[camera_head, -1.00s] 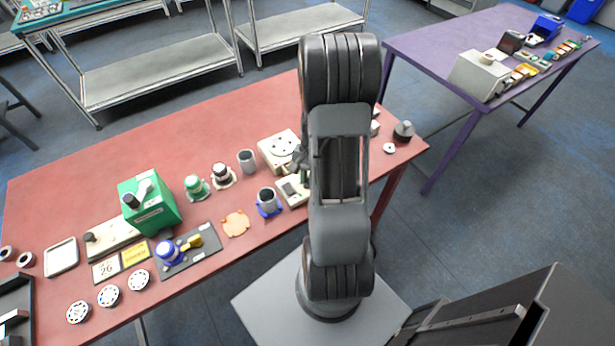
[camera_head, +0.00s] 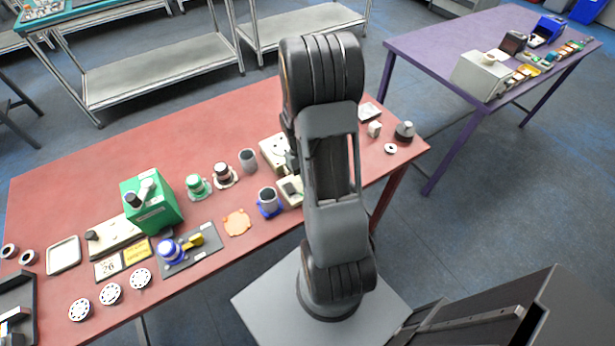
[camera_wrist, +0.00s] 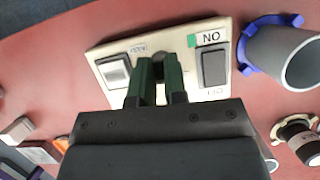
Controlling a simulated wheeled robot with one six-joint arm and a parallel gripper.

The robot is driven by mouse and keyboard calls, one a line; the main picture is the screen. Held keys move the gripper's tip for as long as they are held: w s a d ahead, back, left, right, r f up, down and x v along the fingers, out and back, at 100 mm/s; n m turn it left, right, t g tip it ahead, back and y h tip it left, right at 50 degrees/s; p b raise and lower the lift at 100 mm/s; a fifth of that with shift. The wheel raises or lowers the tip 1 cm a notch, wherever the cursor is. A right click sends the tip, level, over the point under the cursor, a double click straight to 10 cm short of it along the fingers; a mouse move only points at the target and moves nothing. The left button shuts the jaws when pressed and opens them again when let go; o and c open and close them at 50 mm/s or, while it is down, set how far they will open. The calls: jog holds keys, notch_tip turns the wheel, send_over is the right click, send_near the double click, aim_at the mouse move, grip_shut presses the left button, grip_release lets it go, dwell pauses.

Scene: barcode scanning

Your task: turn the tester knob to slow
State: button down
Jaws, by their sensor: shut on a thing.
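The tester (camera_wrist: 122,46) is a cream panel on the red table, filling the upper middle of the wrist view. It carries a grey rocker switch (camera_wrist: 214,67) marked ON on the right and a pale square part (camera_wrist: 116,72) on the left. A small label (camera_wrist: 138,48) is too small to read surely. My gripper (camera_wrist: 161,72) has its green fingers down at the panel's middle, shut on the dark knob (camera_wrist: 158,57), which is mostly hidden between them. The knob's pointing direction cannot be seen. In the head view the tester (camera_head: 291,192) shows partly, left of my arm.
A grey cup in a blue ring (camera_head: 268,200) stands close to the tester. A cream round-topped device (camera_head: 272,150) is behind it, partly covered by my arm. A green box (camera_head: 152,203) stands farther left.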

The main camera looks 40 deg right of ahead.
jog(key=shift+s+a+f+n, duration=0.1)
jog(key=shift+s+f+n, duration=0.1)
jog(key=shift+n, duration=0.2)
dwell(0.3)
jog(key=c, duration=1.2)
grip_release()
jog(key=shift+w, duration=0.15)
jog(key=shift+o, duration=0.2)
jog(key=shift+r, duration=0.1)
jog(key=a+v, duration=0.1)
jog(key=v, duration=1.2)
jog(key=shift+w+d+r, duration=0.2)
jog(key=shift+d+r, duration=0.2)
jog(key=shift+d, duration=0.05)
jog(key=shift+f, duration=0.1)
